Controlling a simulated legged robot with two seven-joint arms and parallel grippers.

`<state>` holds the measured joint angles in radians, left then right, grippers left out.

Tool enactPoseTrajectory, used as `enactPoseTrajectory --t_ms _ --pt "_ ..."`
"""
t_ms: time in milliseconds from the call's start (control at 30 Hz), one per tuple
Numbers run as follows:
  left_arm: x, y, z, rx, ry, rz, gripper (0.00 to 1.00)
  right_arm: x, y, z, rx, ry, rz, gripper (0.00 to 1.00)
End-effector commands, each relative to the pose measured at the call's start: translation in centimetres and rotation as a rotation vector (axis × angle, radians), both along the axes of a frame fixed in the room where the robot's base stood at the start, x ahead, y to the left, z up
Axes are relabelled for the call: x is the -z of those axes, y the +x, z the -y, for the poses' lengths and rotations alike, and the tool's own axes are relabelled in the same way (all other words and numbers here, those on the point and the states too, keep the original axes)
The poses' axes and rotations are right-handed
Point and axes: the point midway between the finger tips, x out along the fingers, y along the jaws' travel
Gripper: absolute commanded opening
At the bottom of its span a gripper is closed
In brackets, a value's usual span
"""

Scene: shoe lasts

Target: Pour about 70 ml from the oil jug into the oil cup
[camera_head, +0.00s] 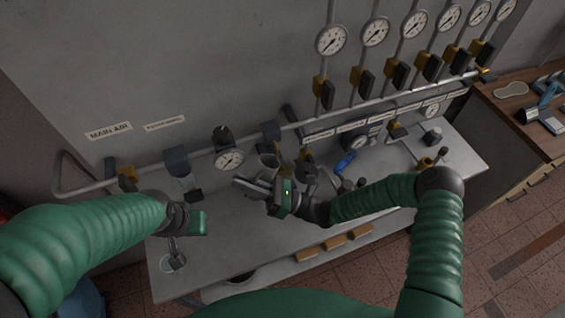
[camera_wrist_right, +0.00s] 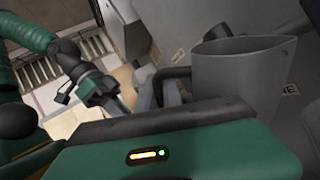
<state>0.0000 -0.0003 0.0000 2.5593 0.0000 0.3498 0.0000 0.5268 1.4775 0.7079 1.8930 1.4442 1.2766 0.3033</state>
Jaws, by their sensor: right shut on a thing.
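The grey oil jug (camera_wrist_right: 235,85) shows large at the right of the right wrist view, with an open rim and a dark handle on its left side. My right gripper (camera_head: 250,187) is shut on the oil jug, above the middle of the bench. In the head view the jug (camera_head: 268,160) is small and partly hidden behind the gripper. My left gripper (camera_head: 174,246) points down at the left of the bench; its finger opening is unclear. A small pale round vessel (camera_head: 173,263), perhaps the oil cup, is just under it. I cannot see any oil level.
The grey bench (camera_head: 225,250) is mostly clear between the arms. A pipe (camera_head: 290,127) with valves and gauges runs along the wall behind. A blue-handled item (camera_head: 345,162) stands beyond my right arm. A wooden cabinet (camera_head: 520,125) is at right.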

Motion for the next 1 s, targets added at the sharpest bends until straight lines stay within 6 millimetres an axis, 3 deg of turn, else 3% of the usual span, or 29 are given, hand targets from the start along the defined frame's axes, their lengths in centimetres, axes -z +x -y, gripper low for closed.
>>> enactPoseTrajectory --t_ms 233,400,600,1000 --pt "-0.7 0.0 0.0 0.000 0.000 -0.001 0.22 3.5 -0.9 -1.9 0.010 -0.181 0.103 0.00" --pt "-3.4 0.0 0.0 0.000 0.000 -0.001 0.22 4.9 -1.5 -3.3 0.017 -0.360 0.203 0.00" --pt "-4.3 0.0 0.0 0.000 0.000 -0.001 0.22 6.8 -1.8 -3.9 0.023 -0.474 0.266 0.00" --pt "-4.2 0.0 0.0 0.000 0.000 -0.001 0.22 7.3 -1.7 -4.0 0.024 -0.492 0.278 0.00"
